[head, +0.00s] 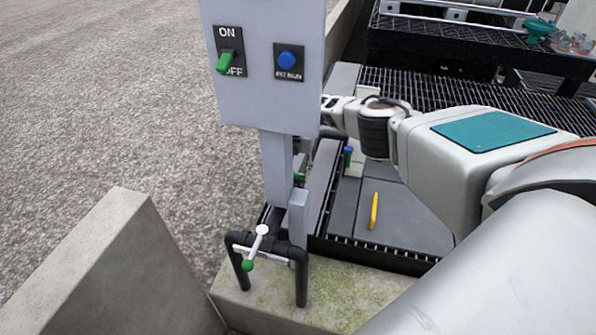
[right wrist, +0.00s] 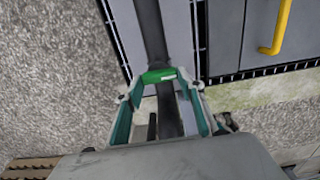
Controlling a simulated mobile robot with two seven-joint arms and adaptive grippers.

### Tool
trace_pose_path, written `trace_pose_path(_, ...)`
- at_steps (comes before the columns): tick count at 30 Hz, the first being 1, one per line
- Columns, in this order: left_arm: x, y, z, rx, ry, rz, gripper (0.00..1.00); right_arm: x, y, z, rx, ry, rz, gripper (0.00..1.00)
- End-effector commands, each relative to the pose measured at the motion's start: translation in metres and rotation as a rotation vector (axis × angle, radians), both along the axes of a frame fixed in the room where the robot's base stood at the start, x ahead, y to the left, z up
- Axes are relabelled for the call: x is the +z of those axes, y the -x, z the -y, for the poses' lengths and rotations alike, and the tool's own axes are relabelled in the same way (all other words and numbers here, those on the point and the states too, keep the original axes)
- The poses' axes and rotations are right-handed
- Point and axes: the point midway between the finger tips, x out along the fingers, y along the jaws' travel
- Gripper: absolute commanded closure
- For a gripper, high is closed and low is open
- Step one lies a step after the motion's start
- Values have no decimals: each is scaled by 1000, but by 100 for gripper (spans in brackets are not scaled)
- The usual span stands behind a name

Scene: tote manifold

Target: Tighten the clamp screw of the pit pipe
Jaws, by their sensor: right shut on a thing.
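My right gripper (head: 336,106) reaches in from the right beside the grey control box, and its fingertips are hidden behind the box in the head view. In the right wrist view its two teal fingers (right wrist: 162,90) are shut on a green bar, which looks like the clamp screw's handle (right wrist: 158,75). The bar lies across a dark pipe (right wrist: 150,30), apparently the pit pipe, running between the fingers. A small green part (head: 300,177) shows behind the post in the head view; I cannot tell if it is the same part. My left gripper is not in view.
The control box (head: 262,105) has a green switch (head: 229,62) and a blue button (head: 287,59). Below stands a black pipe frame with a white lever (head: 262,232). A yellow handle (head: 374,211) sits on the grey pit cover. Concrete walls (head: 110,265) edge the gravel.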

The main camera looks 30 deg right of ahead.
Motion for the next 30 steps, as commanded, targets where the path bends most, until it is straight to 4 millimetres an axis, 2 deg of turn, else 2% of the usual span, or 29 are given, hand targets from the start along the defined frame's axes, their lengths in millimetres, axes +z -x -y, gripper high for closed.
trace_pose_path(15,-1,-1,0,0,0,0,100,-3,2,0,-24,-1,-5,83)
trace_pose_path(16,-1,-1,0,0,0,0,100,-3,2,0,-24,-1,-5,59)
trace_pose_path(18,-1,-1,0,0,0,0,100,-3,2,0,-24,0,-4,44)
trace_pose_path(30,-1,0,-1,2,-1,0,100,2,0,0,-21,-1,-1,44)
